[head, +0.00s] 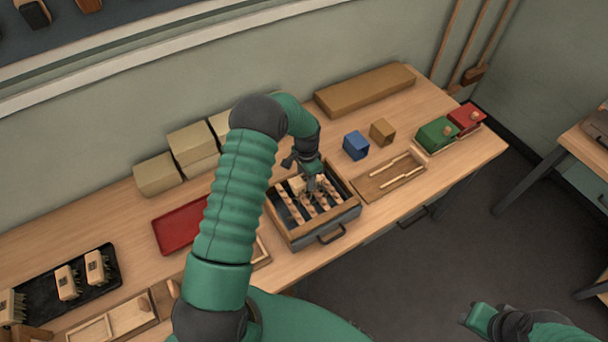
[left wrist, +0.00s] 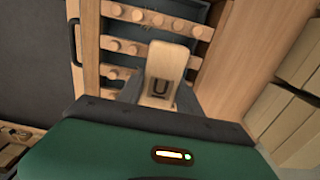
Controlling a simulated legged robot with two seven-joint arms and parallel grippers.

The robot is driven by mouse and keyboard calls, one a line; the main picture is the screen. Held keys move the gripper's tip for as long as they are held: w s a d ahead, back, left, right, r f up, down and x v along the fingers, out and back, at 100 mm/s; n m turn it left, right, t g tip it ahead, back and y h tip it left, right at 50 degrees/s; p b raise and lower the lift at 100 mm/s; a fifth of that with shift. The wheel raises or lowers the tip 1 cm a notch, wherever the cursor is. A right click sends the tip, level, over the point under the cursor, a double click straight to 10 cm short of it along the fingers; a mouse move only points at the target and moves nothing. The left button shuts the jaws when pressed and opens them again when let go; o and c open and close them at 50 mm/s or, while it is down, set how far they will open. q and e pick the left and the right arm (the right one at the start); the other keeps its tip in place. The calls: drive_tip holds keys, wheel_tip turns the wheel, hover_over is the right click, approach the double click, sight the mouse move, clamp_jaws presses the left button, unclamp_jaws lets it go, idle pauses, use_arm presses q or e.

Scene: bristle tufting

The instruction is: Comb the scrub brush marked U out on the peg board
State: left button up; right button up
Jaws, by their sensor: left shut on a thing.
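The scrub brush marked U (left wrist: 166,62) is a pale wooden block with a dark U on its face. My left gripper (head: 309,184) is shut on it, with dark fingers on both sides in the left wrist view. The brush is over the peg board (head: 323,223), a wooden-framed tray with several rows of round pegs, which also shows in the left wrist view (left wrist: 200,32). The bristles are hidden, and I cannot tell whether they touch the pegs. My right arm shows at the lower right of the head view, its fingertips not clear.
A black tray (head: 40,297) with other brushes lies at the left. A red tray (head: 178,228) is left of the peg board. A blue box (head: 356,145), a tan box (head: 382,131) and a wooden tray with sticks (head: 370,190) are to the right. Pale blocks (head: 158,174) line the wall.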

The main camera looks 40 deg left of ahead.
use_arm(q)
drive_tip(key=d, duration=0.2)
drive_tip(key=s+d+p, duration=0.1)
drive_tip(key=s+d, duration=0.1)
drive_tip(key=d, duration=0.1)
drive_tip(key=shift+s+d+f, duration=0.1)
drive_tip(key=shift+s+d, duration=0.15)
drive_tip(key=shift+d, duration=0.05)
drive_tip(key=shift+w+a+b, duration=0.15)
drive_tip(key=shift+w+a, duration=0.15)
drive_tip(key=shift+a, duration=0.4)
drive_tip(key=shift+w+a+b, duration=0.2)
drive_tip(key=shift+w+a, duration=0.1)
drive_tip(key=shift+a, duration=0.35)
drive_tip(key=shift+w+a+b, duration=0.15)
drive_tip(key=shift+w+a, duration=0.15)
drive_tip(key=shift+a, duration=0.4)
drive_tip(key=shift+w+a+b, duration=0.35)
drive_tip(key=shift+a, duration=0.5)
drive_tip(key=shift+w+a+b, duration=0.3)
drive_tip(key=shift+w+a, duration=0.05)
drive_tip(key=shift+a, duration=0.45)
drive_tip(key=shift+r+p, duration=2.1)
drive_tip(key=shift+r, duration=1.15)
